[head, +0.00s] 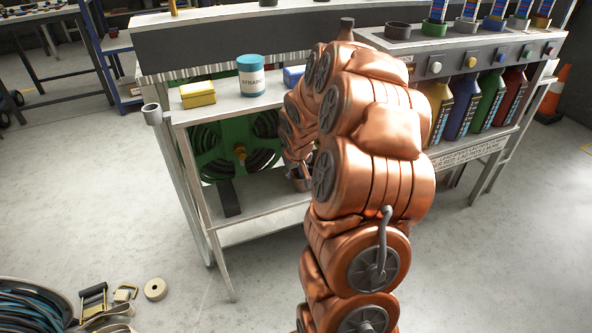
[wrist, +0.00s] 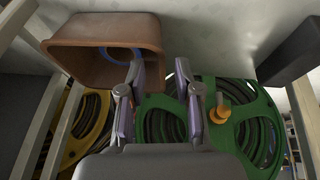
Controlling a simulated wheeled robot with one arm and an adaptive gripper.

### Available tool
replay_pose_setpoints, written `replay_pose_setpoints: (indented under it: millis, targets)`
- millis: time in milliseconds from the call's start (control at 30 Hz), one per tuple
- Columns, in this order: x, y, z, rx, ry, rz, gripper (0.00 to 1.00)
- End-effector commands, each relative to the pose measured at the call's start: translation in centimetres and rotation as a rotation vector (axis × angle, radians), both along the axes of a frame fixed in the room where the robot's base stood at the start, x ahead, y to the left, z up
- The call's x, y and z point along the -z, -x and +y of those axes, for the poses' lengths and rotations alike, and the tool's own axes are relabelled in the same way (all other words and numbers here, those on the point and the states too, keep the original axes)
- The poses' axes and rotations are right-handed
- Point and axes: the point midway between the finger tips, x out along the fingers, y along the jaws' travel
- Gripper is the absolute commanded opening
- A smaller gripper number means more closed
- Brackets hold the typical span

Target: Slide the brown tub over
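The brown tub (wrist: 112,27) is at the upper left of the wrist view. Its open side faces me, and a blue ring shows inside. My gripper (wrist: 159,70) is open, with its two fingers apart and nothing between them. The left finger overlaps the tub's right edge in the picture; I cannot tell whether they touch. In the head view my copper-coloured arm reaches to the shelf under the bench, and I cannot make out the tub or the fingers clearly there.
A green hose reel (head: 212,135) stands on the shelf; it also fills the right of the wrist view (wrist: 262,101). A yellow reel (wrist: 69,157) is at the wrist view's left. On the bench stand a yellow box (head: 198,95) and a white jar (head: 251,80). Bench legs flank the shelf.

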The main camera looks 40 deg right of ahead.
Motion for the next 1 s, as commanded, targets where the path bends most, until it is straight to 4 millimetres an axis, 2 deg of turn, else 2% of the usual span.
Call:
replay_pose_setpoints:
  millis: [500, 667, 933, 1000]
  targets:
    - [5.7, -2.0, -1.4, 0.0, 0.001, 0.0, 0.33]
    - [6.4, -2.3, -1.6, -0.001, 0.001, 0.0, 0.33]
    - [6.5, -2.3, -1.6, -0.001, 0.001, -0.001, 0.33]
    - [6.5, -2.3, -1.6, -0.001, 0.001, -0.001, 0.26]
